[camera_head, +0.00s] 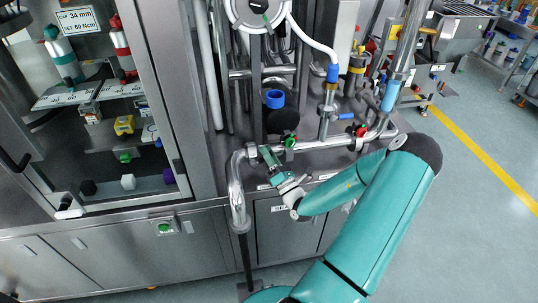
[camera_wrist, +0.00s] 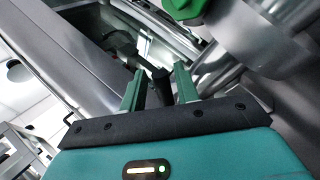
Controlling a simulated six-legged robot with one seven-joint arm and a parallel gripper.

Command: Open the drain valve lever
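A small green valve handle (camera_head: 289,141) sits on the steel pipe at the cabinet's front edge; I take it for the drain valve lever. A green part, probably the same handle, shows at the top edge of the wrist view (camera_wrist: 186,8). My gripper (camera_head: 268,158) is just left of and below the handle, close to the pipe. In the wrist view my gripper (camera_wrist: 158,78) has its two green fingers apart, with a dark object showing between them; whether it lies between the fingers or behind them I cannot tell. The green handle is outside the fingers.
The steel pipe (camera_head: 238,190) bends down in front of the cabinet, left of my gripper. A red handle (camera_head: 361,131) and a blue collar (camera_head: 345,116) are to the right. A glass-fronted cabinet (camera_head: 190,100) stands at left. Open floor (camera_head: 480,200) lies at right.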

